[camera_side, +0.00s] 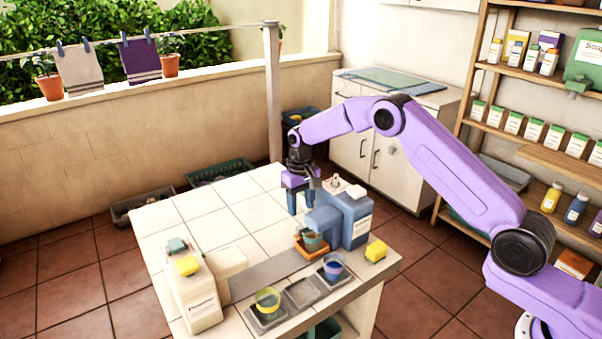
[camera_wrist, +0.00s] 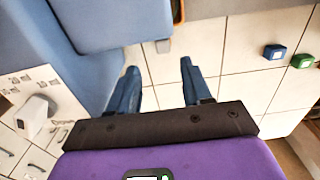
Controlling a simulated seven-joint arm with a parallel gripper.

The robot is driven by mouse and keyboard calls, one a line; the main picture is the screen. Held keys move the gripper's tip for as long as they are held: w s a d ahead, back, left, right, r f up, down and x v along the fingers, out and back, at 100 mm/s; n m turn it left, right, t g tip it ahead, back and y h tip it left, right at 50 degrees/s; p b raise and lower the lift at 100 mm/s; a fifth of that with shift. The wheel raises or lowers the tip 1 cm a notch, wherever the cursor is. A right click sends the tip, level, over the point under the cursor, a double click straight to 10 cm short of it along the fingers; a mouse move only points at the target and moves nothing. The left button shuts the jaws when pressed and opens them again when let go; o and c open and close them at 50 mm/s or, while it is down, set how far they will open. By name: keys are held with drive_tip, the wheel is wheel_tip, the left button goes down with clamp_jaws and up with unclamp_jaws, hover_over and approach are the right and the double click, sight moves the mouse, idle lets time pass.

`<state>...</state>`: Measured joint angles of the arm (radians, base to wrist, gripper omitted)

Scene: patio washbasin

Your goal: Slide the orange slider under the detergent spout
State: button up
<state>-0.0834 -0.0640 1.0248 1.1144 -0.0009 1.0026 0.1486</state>
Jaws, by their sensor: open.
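The orange slider (camera_side: 302,251) is a small tray on the tiled counter, with a teal cup (camera_side: 313,242) standing on it. The blue detergent dispenser (camera_side: 357,228) stands just behind and to the right, and its block-shaped spout (camera_side: 321,219) juts left, close above the cup. I cannot tell whether the cup is exactly under it. My gripper (camera_side: 301,208) points down behind the spout, its fingers apart and empty. In the wrist view the gripper (camera_wrist: 157,78) is open over white tiles, the blue dispenser (camera_wrist: 30,35) is at left, and an orange edge (camera_wrist: 178,10) shows at the top.
A grey strip (camera_side: 265,276) runs along the counter. Grey trays at the front hold a yellow cup (camera_side: 267,301) and a purple-blue cup (camera_side: 334,267). The back-left tiles are clear.

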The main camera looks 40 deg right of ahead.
wheel_tip(320, 180, up, 11)
idle(0.3)
drive_tip(key=shift+f, duration=0.1)
drive_tip(key=s+a+r+n, duration=0.3)
drive_tip(key=s+a, duration=0.1)
drive_tip(key=s, duration=0.6)
drive_tip(key=s+a+r+n, duration=0.3)
drive_tip(key=s, duration=0.8)
drive_tip(key=s+d+f+n, duration=0.1)
drive_tip(key=s+d+n, duration=0.2)
drive_tip(key=s, duration=1)
drive_tip(key=s+d+f+n, duration=0.1)
drive_tip(key=s+d+n, duration=0.2)
drive_tip(key=s+d, duration=0.4)
drive_tip(key=s, duration=0.5)
drive_tip(key=shift+s+f+n, duration=0.25)
drive_tip(key=shift+s+n, duration=0.05)
drive_tip(key=shift+s, duration=0.1)
